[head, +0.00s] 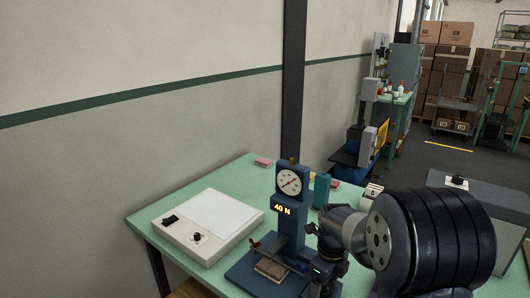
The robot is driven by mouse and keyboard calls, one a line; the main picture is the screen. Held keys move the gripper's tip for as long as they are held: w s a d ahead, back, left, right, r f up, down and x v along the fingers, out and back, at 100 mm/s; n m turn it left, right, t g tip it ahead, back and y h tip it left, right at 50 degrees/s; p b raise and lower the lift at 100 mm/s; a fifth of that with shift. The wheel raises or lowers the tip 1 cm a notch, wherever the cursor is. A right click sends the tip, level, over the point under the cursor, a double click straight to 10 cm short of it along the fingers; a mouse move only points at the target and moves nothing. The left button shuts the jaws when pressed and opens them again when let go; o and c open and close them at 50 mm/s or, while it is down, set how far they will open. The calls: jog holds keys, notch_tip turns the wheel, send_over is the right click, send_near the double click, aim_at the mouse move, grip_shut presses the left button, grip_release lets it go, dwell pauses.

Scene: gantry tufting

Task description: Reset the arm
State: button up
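My arm reaches in from the lower right, with a large dark ribbed part in the foreground. My gripper (325,264) is at the lower middle, just right of the blue test stand (284,220) with a dial and a "40 N" label. It looks dark and small, and its fingers run into the stand's dark parts, so I cannot tell whether it is open or touches the stand. I see nothing clearly held. A brown pad (271,268) lies on the stand's base.
The stand is on a green table (168,211). A white light box (208,226) sits at the left. A pink block (263,162) and a teal block (321,190) are farther back. A grey box (478,205) is at the right. A dark post (293,80) rises behind the table.

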jog(key=n, duration=0.4)
jog(key=shift+w+d+n, duration=0.1)
jog(key=shift+n, duration=0.2)
jog(key=n, duration=0.3)
jog(key=shift+w+n, duration=0.1)
jog(key=shift+n, duration=0.3)
jog(key=n, duration=0.4)
jog(key=shift+w+n, duration=0.15)
jog(key=shift+n, duration=0.15)
jog(key=n, duration=0.4)
jog(key=shift+w, duration=0.1)
